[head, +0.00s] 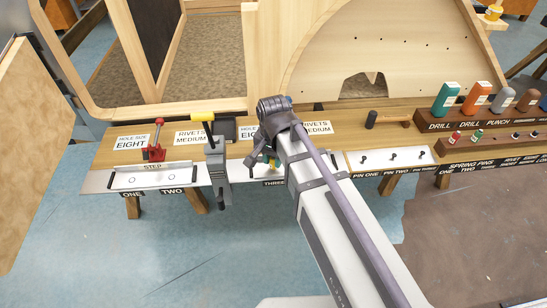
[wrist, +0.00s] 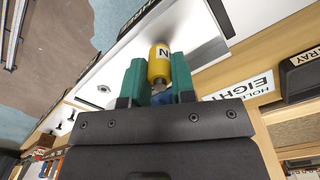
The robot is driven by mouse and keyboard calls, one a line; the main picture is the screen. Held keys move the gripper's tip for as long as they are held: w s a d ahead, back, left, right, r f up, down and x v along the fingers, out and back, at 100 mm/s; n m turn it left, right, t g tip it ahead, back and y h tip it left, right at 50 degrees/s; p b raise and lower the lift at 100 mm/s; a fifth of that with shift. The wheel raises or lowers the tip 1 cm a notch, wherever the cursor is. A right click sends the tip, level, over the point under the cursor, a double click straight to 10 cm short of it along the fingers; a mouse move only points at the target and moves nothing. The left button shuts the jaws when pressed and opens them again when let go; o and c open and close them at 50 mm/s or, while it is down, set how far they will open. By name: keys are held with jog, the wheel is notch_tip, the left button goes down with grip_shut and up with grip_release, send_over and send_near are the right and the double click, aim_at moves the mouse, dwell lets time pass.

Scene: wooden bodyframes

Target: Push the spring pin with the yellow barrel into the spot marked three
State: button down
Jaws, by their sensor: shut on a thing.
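My gripper (wrist: 158,80) has green fingers closed on both sides of a spring pin with a yellow barrel (wrist: 159,62). The barrel carries a white label with a dark N, and its metal neck shows between the fingers. In the head view my gripper (head: 267,163) is partly hidden behind my arm, just above the white strip by the THREE label (head: 274,183). A bit of the yellow barrel (head: 273,164) shows there. In the wrist view the barrel's far end is over a pale plate (wrist: 196,28). I cannot tell whether it touches or enters anything.
Left on the strip stand a red toggle clamp (head: 154,150) and a grey clamp (head: 219,172) with a yellow-topped handle. A pin plate (head: 390,158) and a drill rack (head: 480,121) lie to the right. The wooden bodyframe (head: 400,55) rises behind the bench.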

jog(key=shift+f+b, duration=0.4)
jog(key=shift+f, duration=0.1)
jog(key=c, duration=0.9)
grip_release()
jog(key=shift+o, duration=0.2)
jog(key=shift+r, duration=0.2)
notch_tip(320, 180, up, 11)
jog(key=p, duration=1.1)
jog(key=shift+f, duration=0.2)
